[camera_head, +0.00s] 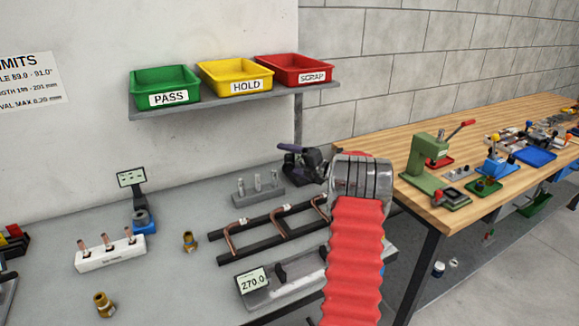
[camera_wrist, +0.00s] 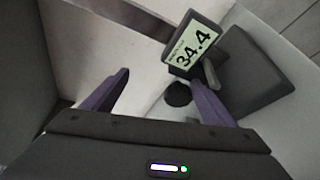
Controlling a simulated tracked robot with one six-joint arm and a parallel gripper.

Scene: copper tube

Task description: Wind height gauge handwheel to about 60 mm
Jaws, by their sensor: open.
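The height gauge display (camera_wrist: 192,50) in the wrist view reads 34.4 and appears tilted. A dark round knob (camera_wrist: 178,94), which looks like the handwheel, sits below it, close to the right finger. My gripper (camera_wrist: 162,82) is open, with purple fingers spread. The knob lies between the fingertips in the picture, nearer the right one; I cannot tell whether they touch. In the head view my gripper (camera_head: 303,162) is dark and small beyond my red-sleeved arm. I cannot make out the height gauge there.
A rack of bent copper tubes (camera_head: 275,225) and a gauge reading 270.0 (camera_head: 253,281) lie on the grey bench. A shelf above holds green (camera_head: 165,88), yellow (camera_head: 236,78) and red (camera_head: 294,70) bins. A wooden bench (camera_head: 480,140) stands at right.

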